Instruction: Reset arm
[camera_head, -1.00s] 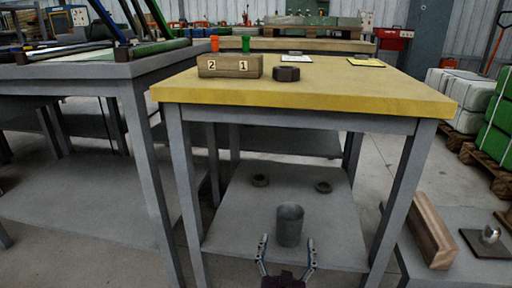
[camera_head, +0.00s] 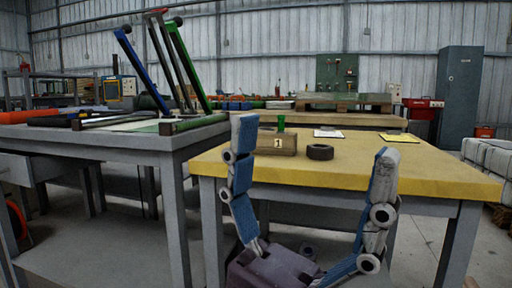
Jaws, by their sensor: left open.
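My left gripper (camera_head: 308,172) is large in the foreground of the head view, with its two blue-and-grey fingers pointing up and spread wide. It is open, with nothing between the fingers. It stands in front of the yellow-topped table (camera_head: 440,178), overlapping the table's front edge in the picture. My right gripper is not in view. The shelf under the table is mostly hidden by the gripper, and the grey cylinder seen earlier does not show.
On the yellow table are a wooden block marked 1 (camera_head: 277,144), a dark ring (camera_head: 320,152), a green cup (camera_head: 281,122) and papers (camera_head: 400,138). A grey table (camera_head: 110,141) with coloured bars (camera_head: 142,68) stands at left. A grey cabinet (camera_head: 459,98) stands at back right.

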